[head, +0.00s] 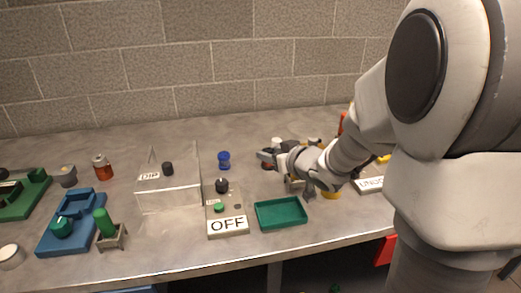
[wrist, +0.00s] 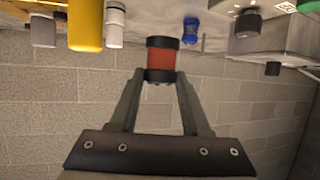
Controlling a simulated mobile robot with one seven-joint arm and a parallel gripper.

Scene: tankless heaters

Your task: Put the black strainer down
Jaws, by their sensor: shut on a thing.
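The black strainer (wrist: 161,60) is a short cylinder with black ends and a red-orange middle. In the wrist view it sits between the fingertips of my gripper (wrist: 161,78), which is shut on it. In the head view my gripper (head: 267,157) reaches in from the right over the back middle of the table, and the strainer is mostly hidden there. I cannot tell whether the strainer touches the table.
A blue fitting (head: 224,160) stands left of my gripper. A green tray (head: 281,214) and an OFF switch block (head: 228,213) are in front. A clear box (head: 168,190) stands farther left. A brick wall (head: 200,60) closes off the back.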

